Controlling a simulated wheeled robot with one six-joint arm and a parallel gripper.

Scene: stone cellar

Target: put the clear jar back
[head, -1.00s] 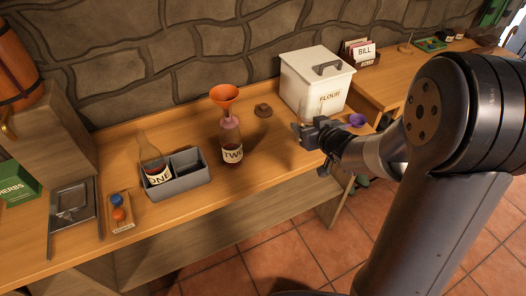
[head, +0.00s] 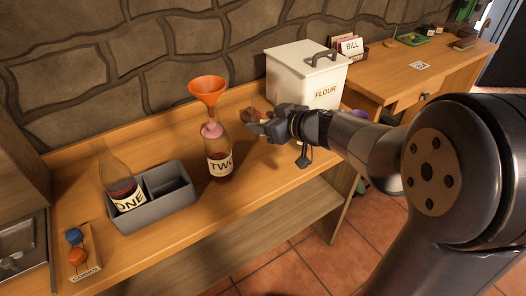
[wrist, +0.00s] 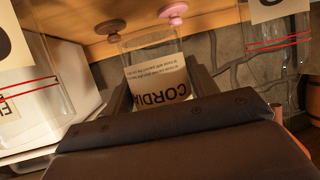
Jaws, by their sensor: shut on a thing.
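My gripper (head: 258,128) is above the counter, between bottle TWO (head: 219,165) and the flour tin (head: 322,92). The wrist view shows my gripper (wrist: 155,85) shut on a clear jar (wrist: 150,45). An upside-down label beginning CORDIA shows between the fingers; I cannot tell whether it is on the jar or seen through it. The jar is hard to make out in the head view, so its height over the counter is unclear. Bottle TWO stands upright with an orange funnel (head: 207,88) on its neck.
A cork tray (head: 84,262) lies at the front left. A brown object (head: 250,114) lies behind my gripper.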

